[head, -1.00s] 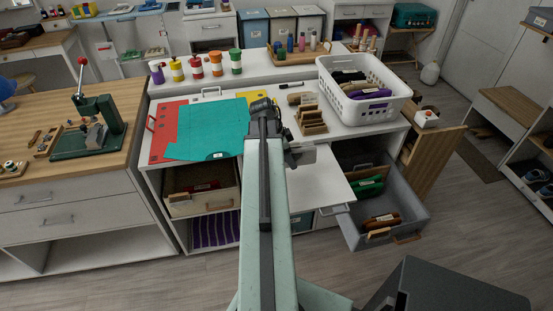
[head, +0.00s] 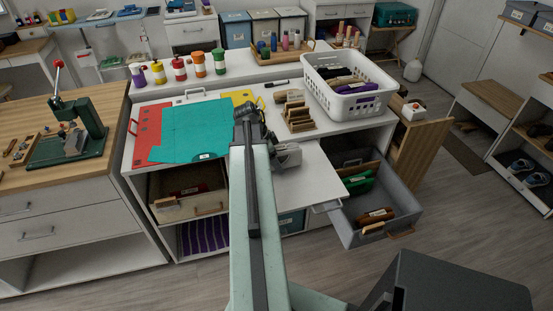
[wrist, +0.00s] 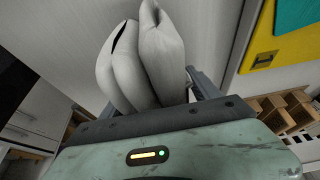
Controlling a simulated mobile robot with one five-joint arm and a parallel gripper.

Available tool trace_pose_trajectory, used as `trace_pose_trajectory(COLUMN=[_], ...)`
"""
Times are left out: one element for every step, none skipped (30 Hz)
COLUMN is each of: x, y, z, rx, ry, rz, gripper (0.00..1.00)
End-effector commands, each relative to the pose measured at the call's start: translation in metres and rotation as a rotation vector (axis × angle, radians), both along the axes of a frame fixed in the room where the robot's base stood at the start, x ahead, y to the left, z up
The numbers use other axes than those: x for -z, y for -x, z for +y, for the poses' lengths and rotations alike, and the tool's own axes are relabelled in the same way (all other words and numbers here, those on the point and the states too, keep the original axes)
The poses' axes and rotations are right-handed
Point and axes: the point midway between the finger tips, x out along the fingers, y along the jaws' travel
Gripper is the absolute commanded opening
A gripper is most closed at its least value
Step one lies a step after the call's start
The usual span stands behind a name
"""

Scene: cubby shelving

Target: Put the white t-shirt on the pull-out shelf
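The white t-shirt (wrist: 148,62) is a folded pale grey-white bundle in front of my gripper (wrist: 158,95) in the wrist view. One dark finger shows at its right side; the other is mostly hidden, and the gripper appears shut on the bundle.
An open grey drawer (head: 405,215) with rolled items is right of the shelf. A white basket (head: 352,95) and wooden sorter (head: 299,118) stand on the worktop. A teal sheet (head: 195,132) lies left of my gripper. A cream bin (head: 185,207) sits below.

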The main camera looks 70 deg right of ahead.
Motion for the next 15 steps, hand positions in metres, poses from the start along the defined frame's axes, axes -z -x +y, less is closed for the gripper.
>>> trace_pose_trajectory(x=[0.000, 0.000, 0.000, 0.000, 0.000, 0.000, 0.000, 0.000, -0.001, -0.002, -0.004, -0.007, -0.010, -0.013, -0.019], y=[0.000, 0.000, 0.000, 0.000, 0.000, 0.000, 0.000, 0.000, 0.000, 0.000, 0.000, 0.000, -0.001, -0.002, -0.003], z=[0.000, 0.000, 0.000, 0.000, 0.000, 0.000, 0.000, 0.000, 0.000, 0.000, 0.000, 0.000, 0.001, 0.002, 0.003], rx=[0.000, 0.000, 0.000, 0.000, 0.000, 0.000, 0.000, 0.000, 0.000, 0.000, 0.000, 0.000, 0.000, 0.000, 0.000], ry=[0.000, 0.000, 0.000, 0.000, 0.000, 0.000, 0.000, 0.000, 0.000, 0.000, 0.000, 0.000, 0.000, 0.000, 0.000], rz=[0.000, 0.000, 0.000, 0.000, 0.000, 0.000, 0.000, 0.000, 0.000, 0.000, 0.000, 0.000, 0.000, 0.000, 0.000], gripper=[0.72, 0.72, 0.72, 0.72, 0.72, 0.72, 0.72, 0.72, 0.72, 0.72, 0.72, 0.72, 0.72, 0.72, 0.72])
